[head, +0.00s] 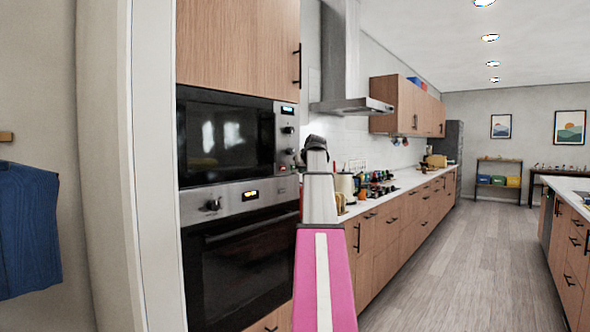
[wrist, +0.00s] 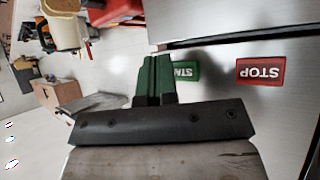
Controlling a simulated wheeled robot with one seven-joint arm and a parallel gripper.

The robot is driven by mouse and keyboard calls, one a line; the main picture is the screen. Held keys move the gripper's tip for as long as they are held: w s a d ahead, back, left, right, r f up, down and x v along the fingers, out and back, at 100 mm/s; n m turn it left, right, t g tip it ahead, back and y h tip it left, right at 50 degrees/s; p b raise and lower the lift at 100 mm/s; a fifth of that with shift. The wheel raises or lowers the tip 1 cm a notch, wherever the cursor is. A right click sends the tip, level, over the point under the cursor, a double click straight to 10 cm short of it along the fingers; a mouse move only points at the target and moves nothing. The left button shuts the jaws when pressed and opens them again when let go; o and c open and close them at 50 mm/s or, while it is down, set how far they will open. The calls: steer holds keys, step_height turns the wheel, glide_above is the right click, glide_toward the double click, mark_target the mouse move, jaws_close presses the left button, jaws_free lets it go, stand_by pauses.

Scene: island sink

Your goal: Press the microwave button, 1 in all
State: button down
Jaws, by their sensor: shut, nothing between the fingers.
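The microwave (head: 226,138) is built into a tall cabinet at the left in the head view, with a dark glass door and a control strip (head: 287,135) on its right side. In the wrist view its panel shows upside down, with a green start button (wrist: 186,72) and a red stop button (wrist: 261,70). My gripper (wrist: 153,62) has its green fingers shut and empty. The fingertips are just left of the start button in that picture and cover part of its left side. I cannot tell whether they touch the panel. The stop button is clear, further right.
A built-in oven (head: 240,255) with knobs sits below the microwave. A long counter (head: 395,188) with a kettle, jars and other items runs away to the right. A white wall edge stands close on the left. The wooden floor (head: 460,260) in the aisle is clear.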

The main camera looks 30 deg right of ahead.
steer(key=shift+w, duration=0.15)
steer(key=shift+w+a, duration=0.15)
steer(key=shift+w, duration=0.1)
